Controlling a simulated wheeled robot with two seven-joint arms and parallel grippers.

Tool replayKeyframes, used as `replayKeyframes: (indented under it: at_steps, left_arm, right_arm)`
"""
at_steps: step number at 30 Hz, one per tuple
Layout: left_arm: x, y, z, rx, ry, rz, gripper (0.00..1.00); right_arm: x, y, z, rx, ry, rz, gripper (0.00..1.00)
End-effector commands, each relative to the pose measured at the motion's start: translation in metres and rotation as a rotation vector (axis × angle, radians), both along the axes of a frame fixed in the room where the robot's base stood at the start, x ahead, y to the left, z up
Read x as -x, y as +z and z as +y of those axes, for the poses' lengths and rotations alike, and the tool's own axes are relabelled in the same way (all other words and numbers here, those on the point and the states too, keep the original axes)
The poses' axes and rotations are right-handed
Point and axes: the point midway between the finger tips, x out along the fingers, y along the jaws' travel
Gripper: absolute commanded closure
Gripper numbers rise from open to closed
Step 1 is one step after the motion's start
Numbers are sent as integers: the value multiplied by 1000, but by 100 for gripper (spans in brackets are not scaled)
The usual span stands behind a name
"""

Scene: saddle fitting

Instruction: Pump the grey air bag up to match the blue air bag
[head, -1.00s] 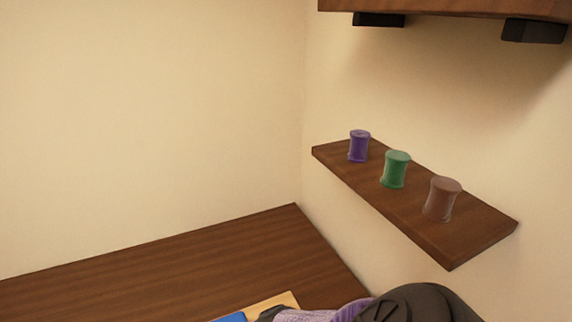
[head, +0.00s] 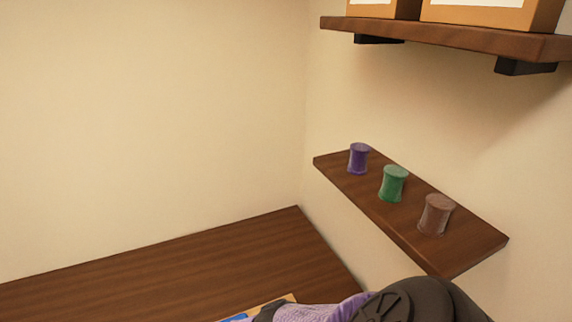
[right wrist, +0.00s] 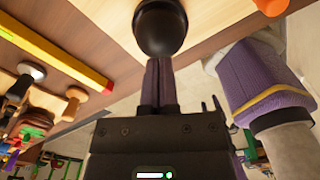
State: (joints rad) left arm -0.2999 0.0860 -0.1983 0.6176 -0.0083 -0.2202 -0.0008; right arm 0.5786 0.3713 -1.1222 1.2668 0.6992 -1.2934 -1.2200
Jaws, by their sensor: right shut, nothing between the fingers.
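In the right wrist view my right gripper (right wrist: 160,65) is shut, with its fingers together. Its tips meet a rounded black bulb-shaped thing (right wrist: 160,28); the bulb covers the tips, and I cannot tell whether they press on it. A sliver of something blue (head: 236,318) shows at the bottom edge of the head view, on a tan board (head: 285,299); I cannot tell whether it is the blue air bag. I cannot make out the grey air bag in either view. My left gripper is not in view.
A low shelf holds a purple spool (head: 358,159), a green spool (head: 393,184) and a brown spool (head: 435,214). Boxes (head: 490,14) stand on the upper shelf (head: 440,36). The wooden tabletop (head: 190,268) is clear at the back. A yellow bar (right wrist: 50,48) lies left of my right gripper.

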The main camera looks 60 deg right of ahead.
Motion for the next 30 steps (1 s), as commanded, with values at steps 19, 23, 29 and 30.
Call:
replayKeyframes:
  at_steps: [19,23,29,30]
  left_arm:
    - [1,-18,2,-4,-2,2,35]
    - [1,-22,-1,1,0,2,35]
    - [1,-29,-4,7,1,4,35]
    - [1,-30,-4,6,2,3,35]
  right_arm:
    - [0,-22,0,0,1,-1,100]
    - [0,-28,0,0,1,-1,100]
    - [0,-36,0,0,0,1,100]
    - [0,-37,0,0,0,1,100]
